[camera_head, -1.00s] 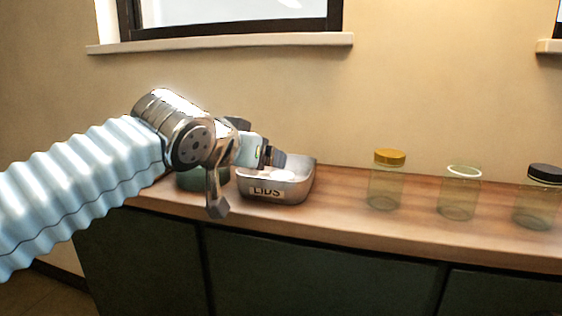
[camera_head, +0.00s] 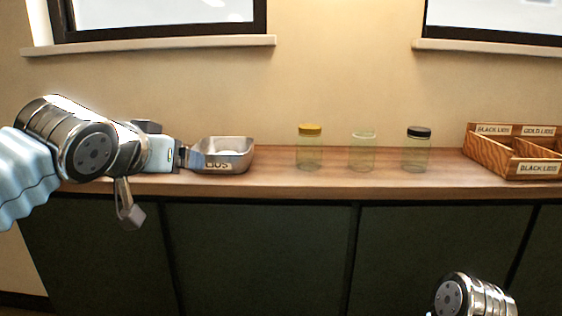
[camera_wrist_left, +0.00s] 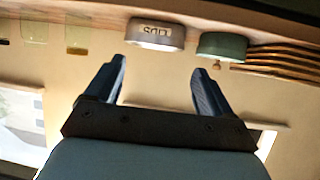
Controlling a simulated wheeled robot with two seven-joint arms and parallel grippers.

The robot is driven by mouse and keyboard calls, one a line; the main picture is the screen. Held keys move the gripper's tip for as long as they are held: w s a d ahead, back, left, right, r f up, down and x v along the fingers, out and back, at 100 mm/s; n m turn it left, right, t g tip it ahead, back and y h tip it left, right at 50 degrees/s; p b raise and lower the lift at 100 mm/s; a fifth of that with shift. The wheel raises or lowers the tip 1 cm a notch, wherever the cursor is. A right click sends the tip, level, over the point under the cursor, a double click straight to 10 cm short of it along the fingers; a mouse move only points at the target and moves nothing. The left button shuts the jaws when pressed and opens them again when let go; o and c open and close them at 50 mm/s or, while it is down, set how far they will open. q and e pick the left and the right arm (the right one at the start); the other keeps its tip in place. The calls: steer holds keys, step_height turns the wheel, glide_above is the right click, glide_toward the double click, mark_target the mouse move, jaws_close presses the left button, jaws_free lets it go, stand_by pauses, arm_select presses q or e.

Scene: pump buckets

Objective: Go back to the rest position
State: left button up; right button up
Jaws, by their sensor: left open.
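A pale thing is in the bowl. Part of my right arm (camera_head: 474,296) shows at the bottom right of the head view, but its gripper is not seen.
On the counter (camera_head: 330,184) stand a gold-lidded jar (camera_head: 309,150), a jar with a pale rim (camera_head: 362,152) and a black-lidded jar (camera_head: 415,152). A wooden lid box (camera_head: 520,165) is at right. A green round container (camera_wrist_left: 222,47) shows beside the bowl.

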arm_select(q)
steer(key=w+d+f+g+h, duration=0.1)
steer(key=w+d+f, duration=0.15)
steer(key=f, duration=0.45)
steer(key=w+d+f+g, duration=0.1)
steer(key=w+f, duration=0.2)
steer(key=f, duration=0.5)
steer(key=w+d+f+g+h, duration=0.1)
steer(key=w+d+f+g, duration=0.1)
steer(key=f, duration=0.5)
step_height(320, 180, down, 21)
steer(key=s+d+g, duration=0.2)
steer(key=d+g, duration=0.1)
steer(key=s+f+n+g, duration=0.3)
steer(key=s+f+g, duration=0.2)
steer(key=s+f, duration=1.8)
step_height(320, 180, down, 2)
steer(key=shift+s+a+f, duration=0.2)
steer(key=shift+s+a, duration=0.1)
steer(key=shift+a, duration=0.05)
